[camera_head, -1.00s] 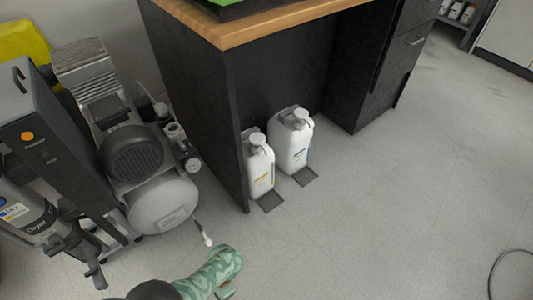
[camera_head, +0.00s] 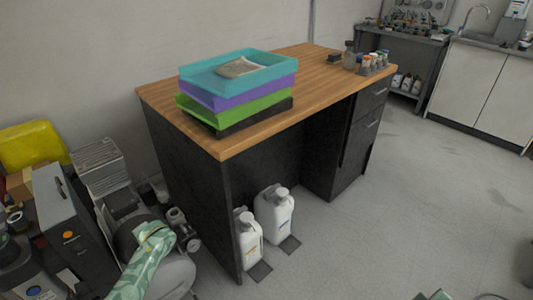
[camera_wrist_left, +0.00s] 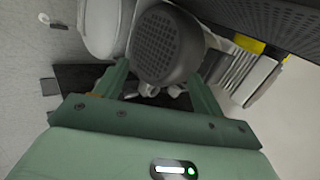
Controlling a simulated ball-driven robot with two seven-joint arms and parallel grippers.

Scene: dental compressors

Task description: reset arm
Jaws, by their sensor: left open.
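My left arm (camera_head: 148,262), with a green pattern, reaches up from the lower left in the head view, in front of the compressor. My left gripper (camera_wrist_left: 158,74) shows in the left wrist view with its two green fingers spread and nothing between them. Beyond the fingers is the dark round motor cover (camera_wrist_left: 166,45) of the compressor; I cannot tell how near it is. In the head view the jaws cannot be made out. A small green part at the bottom right edge seems to be my right arm; its gripper is out of view.
A wood-topped desk (camera_head: 318,77) carries stacked trays (camera_head: 238,88) and small bottles (camera_head: 366,60). White jugs (camera_head: 273,214) stand on the floor under it. A dark cabinet (camera_head: 62,215) and a yellow object (camera_head: 32,145) are at left. Floor at right is open.

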